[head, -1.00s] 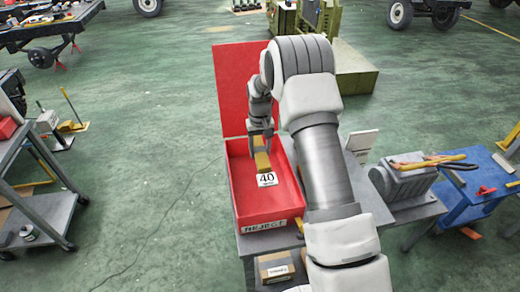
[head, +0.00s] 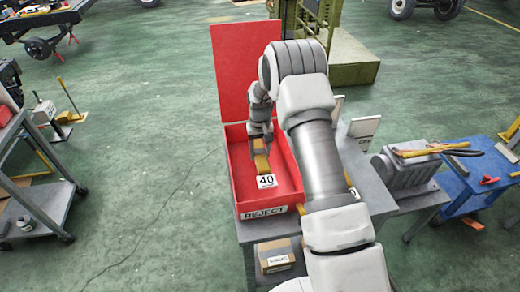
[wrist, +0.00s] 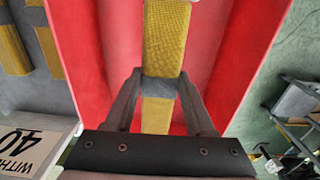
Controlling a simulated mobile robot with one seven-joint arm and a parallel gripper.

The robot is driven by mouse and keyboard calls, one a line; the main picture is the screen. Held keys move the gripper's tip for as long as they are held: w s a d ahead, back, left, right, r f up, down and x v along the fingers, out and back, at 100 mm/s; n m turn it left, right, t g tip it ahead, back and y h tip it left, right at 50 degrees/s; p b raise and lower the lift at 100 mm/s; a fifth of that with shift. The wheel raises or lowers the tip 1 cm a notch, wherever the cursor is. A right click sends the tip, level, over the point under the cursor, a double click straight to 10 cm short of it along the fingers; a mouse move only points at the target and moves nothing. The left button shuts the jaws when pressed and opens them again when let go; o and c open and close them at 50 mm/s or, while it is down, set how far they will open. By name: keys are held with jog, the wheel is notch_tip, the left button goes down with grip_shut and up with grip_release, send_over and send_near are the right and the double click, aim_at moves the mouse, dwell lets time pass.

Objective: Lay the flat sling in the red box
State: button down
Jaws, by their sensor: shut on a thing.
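The flat sling (head: 262,165) is a yellow strap with a white tag marked 40 at its near end. It also shows in the wrist view (wrist: 166,40), with a grey band across it between the fingers. My gripper (head: 261,142) is shut on the sling and points down inside the red box (head: 236,180). In the wrist view my gripper (wrist: 160,88) has a finger on each side of the strap. The box has a REJECT label on its front and red walls. I cannot tell whether the sling touches the box floor.
The box's raised red panel (head: 240,75) stands at its back. In the wrist view, more yellow straps (wrist: 12,45) and a white card (wrist: 28,150) lie beside the box.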

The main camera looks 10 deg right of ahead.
jog(key=shift+f, duration=0.1)
jog(key=shift+c, duration=0.9)
grip_release()
notch_tip(320, 180, up, 17)
jog(key=b, duration=0.1)
jog(key=shift+r, duration=0.2)
